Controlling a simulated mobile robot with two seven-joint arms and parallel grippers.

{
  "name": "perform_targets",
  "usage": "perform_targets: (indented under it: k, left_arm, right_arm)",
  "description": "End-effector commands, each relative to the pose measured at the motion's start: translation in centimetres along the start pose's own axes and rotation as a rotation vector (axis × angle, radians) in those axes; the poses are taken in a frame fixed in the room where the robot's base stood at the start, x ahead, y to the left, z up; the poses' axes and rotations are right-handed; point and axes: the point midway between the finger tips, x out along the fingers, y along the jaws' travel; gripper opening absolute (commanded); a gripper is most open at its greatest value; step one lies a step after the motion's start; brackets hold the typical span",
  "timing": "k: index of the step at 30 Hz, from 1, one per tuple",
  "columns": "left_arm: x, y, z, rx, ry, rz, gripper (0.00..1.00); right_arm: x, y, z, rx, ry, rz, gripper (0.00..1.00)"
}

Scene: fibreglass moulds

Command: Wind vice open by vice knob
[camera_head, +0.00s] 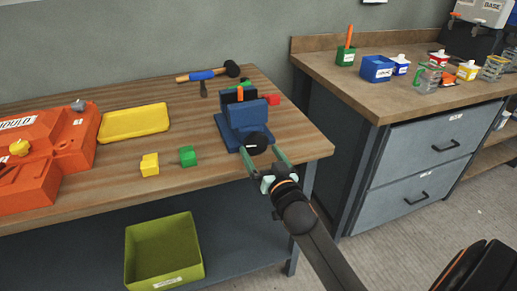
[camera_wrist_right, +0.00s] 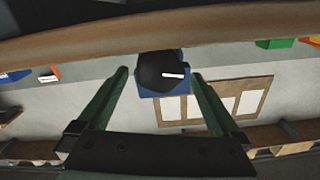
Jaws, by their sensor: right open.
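The blue vice (camera_head: 241,119) stands on the wooden bench near its right front corner. Its round black knob (camera_head: 256,143) faces the front and carries a small white mark. My right gripper (camera_head: 262,154) is open at the knob, with one green finger on each side of it. In the right wrist view the knob (camera_wrist_right: 163,72) sits between the spread fingertips of the gripper (camera_wrist_right: 160,75), with a gap visible on both sides. The vice body behind the knob is mostly hidden there. My left gripper is not in view.
On the bench (camera_head: 110,184) are a green block (camera_head: 187,156), a yellow block (camera_head: 150,164), a yellow tray (camera_head: 134,122), an orange mould (camera_head: 48,150) and a hammer (camera_head: 208,74). A lime bin (camera_head: 164,253) sits below. A second bench (camera_head: 360,92) with drawers stands right.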

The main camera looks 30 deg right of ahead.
Motion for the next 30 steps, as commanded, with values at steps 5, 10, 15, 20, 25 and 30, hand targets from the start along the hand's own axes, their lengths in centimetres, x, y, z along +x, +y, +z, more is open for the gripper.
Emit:
perform_targets:
  k: [5, 10, 15, 20, 25, 30]
  left_arm:
    - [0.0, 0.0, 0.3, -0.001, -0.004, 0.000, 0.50]
    - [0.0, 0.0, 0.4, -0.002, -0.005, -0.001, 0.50]
    - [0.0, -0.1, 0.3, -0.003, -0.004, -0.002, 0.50]
    - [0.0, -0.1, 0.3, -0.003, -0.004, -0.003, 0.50]
    - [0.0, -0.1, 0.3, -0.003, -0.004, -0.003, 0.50]
    - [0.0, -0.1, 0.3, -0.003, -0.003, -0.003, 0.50]
  right_arm:
    - [1.9, 0.0, 0.1, 0.000, 0.000, -0.001, 1.00]
    - [2.6, 0.0, 0.0, 0.000, -0.001, -0.001, 1.00]
    - [2.6, 0.0, 0.1, 0.000, -0.002, 0.000, 1.00]
    - [2.6, 0.0, 0.1, 0.000, -0.001, 0.000, 0.90]
    - [2.6, 0.0, 0.1, 0.000, -0.001, -0.001, 0.71]
    - [2.5, 0.0, 0.1, 0.000, -0.001, -0.001, 0.52]
